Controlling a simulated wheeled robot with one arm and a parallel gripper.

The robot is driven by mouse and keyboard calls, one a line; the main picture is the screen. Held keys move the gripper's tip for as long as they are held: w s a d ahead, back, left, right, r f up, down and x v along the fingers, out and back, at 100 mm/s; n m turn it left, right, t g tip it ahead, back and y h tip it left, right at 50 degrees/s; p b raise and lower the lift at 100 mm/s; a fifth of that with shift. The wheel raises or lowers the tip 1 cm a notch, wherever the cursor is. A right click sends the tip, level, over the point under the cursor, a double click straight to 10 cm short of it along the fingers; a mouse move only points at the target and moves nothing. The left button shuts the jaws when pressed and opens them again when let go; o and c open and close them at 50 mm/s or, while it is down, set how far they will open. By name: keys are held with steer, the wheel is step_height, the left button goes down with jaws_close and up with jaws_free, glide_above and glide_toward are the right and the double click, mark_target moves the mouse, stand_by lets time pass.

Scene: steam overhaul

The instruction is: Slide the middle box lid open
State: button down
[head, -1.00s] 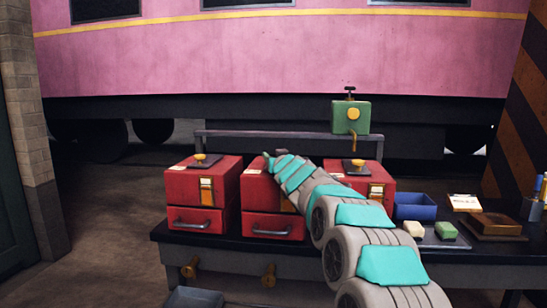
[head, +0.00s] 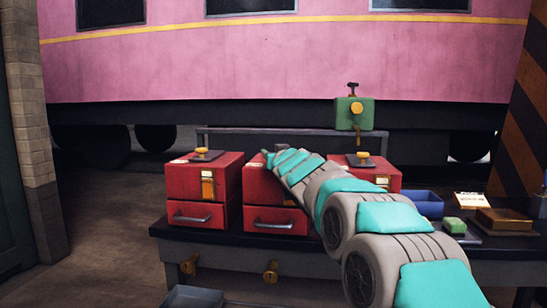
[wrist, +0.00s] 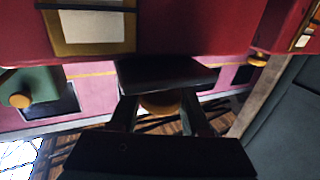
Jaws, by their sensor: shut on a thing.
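The middle red box (head: 258,185) stands on the dark bench between two similar red boxes. My arm crosses in front of its top right part in the head view and hides its lid and most of my gripper. In the wrist view, the dark lid plate (wrist: 168,72) shows beside the red box front (wrist: 190,32), with a round brass knob (wrist: 160,102) on it. My gripper (wrist: 158,113) has a finger on either side of this knob and is shut on it. How far the lid has slid cannot be told.
The left box (head: 203,188) and right box (head: 383,175) have dark lids with yellow knobs. A rail (head: 235,136) runs behind, with a green canister (head: 353,114) above it. A blue bin (head: 428,203), a green block (head: 454,225) and a wooden tray (head: 504,219) stand at right.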

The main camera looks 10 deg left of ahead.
steer(key=shift+c, duration=1.9)
jaws_free()
steer(key=shift+s, duration=0.15)
steer(key=b+v, duration=0.1)
steer(key=v, duration=0.6)
steer(key=shift+s+b, duration=0.35)
steer(key=shift+s, duration=0.05)
steer(key=shift+d, duration=0.1)
